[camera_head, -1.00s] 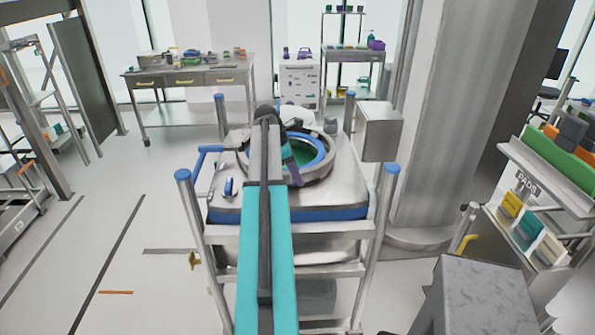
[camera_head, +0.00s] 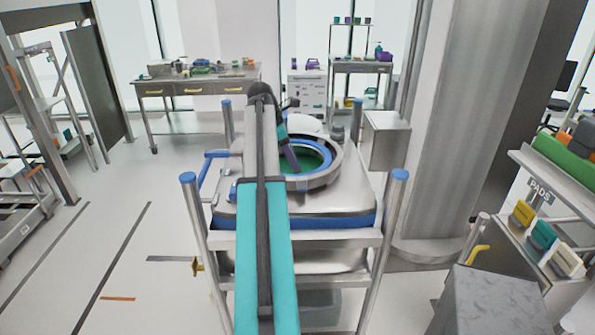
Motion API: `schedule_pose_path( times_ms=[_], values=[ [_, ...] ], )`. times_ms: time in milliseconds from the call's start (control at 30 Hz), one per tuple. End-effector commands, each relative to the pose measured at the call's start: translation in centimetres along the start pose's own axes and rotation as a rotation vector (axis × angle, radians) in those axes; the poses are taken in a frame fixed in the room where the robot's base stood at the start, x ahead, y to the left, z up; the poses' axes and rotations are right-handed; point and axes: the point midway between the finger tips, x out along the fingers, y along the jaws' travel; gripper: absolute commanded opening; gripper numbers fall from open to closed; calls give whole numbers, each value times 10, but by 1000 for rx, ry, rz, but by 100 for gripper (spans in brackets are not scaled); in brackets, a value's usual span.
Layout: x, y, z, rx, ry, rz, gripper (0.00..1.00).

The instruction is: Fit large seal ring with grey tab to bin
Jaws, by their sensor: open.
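The bin (camera_head: 345,198) is a steel box with a blue band, standing on a steel trolley. A raised round steel collar (camera_head: 334,172) on its top surrounds a green interior. A blue ring (camera_head: 327,152) lies along the inside of the collar; I cannot tell whether it is the seal ring, and no grey tab can be made out. My gripper (camera_head: 294,168) hangs at the arm's end over the collar's opening, pointing down. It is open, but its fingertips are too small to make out. My arm hides the left part of the collar.
Trolley posts with blue caps (camera_head: 400,175) stand around the bin. A steel box (camera_head: 385,142) and a thick column (camera_head: 455,120) are close on the right. A shelf labelled PADS (camera_head: 537,190) is at far right.

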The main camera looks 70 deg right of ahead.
Motion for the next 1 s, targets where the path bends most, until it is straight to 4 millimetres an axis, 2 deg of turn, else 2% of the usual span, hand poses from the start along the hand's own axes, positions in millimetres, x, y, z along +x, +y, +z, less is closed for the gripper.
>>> schedule_pose_path(
  times_ms=[200, 400, 1000],
  values=[
    [-28, 2, 0, 1, 0, 3, 43],
    [-44, 1, -1, 0, 0, 1, 43],
    [-48, 0, -1, 1, 0, 1, 43]
  ],
)
